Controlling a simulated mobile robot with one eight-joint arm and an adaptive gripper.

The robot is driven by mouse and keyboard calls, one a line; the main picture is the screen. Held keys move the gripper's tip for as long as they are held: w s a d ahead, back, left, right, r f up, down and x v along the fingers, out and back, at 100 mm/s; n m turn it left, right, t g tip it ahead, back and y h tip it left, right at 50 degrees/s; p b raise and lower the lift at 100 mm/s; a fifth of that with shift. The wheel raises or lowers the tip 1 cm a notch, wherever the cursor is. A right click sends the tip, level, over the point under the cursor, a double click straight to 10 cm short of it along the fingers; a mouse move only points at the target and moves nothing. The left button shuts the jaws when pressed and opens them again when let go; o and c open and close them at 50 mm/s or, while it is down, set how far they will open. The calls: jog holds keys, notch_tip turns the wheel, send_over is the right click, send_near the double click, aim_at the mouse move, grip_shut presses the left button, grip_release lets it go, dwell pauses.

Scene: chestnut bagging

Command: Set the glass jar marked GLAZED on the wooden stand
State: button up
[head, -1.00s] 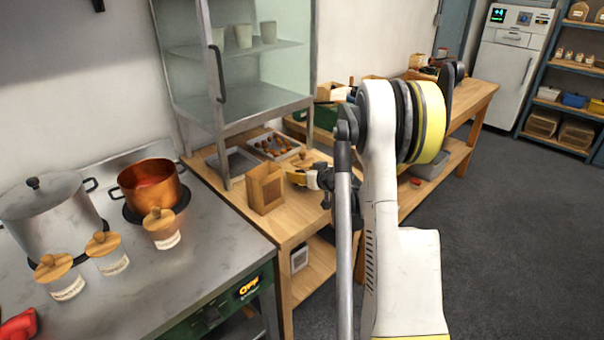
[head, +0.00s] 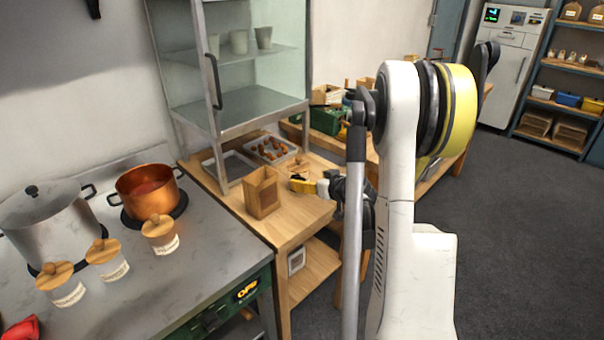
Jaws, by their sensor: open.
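Three glass jars with wooden lids stand in a slanted row on the steel cooktop in the head view: a left jar (head: 68,293), a middle jar (head: 114,270) and a right jar (head: 165,244). Each has a pale label, too small to read, so I cannot tell which is GLAZED. I cannot tell whether this is the wooden stand or a lid.
A steel pot (head: 45,232) and a copper pot (head: 148,197) stand behind the jars. A glass cabinet (head: 250,103) rises behind. Grey floor lies open at right.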

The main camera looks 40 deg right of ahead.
jog(key=s+a+r+n+g+y, duration=0.1)
jog(key=s+a+r, duration=0.15)
jog(key=a, duration=0.45)
jog(key=s+a+r+g+y, duration=0.1)
jog(key=a+r, duration=0.2)
jog(key=a, duration=0.4)
jog(key=s+a+r+n+g+y, duration=0.1)
jog(key=a+r, duration=0.2)
jog(key=a, duration=0.4)
jog(key=s+a+r+g, duration=0.1)
jog(key=s+a+g, duration=0.2)
jog(key=s+a, duration=1.2)
jog(key=s, duration=0.3)
jog(key=shift+s+a+r+h+p, duration=0.15)
jog(key=shift+a+r+h+p, duration=0.05)
jog(key=shift+a+h+p, duration=0.1)
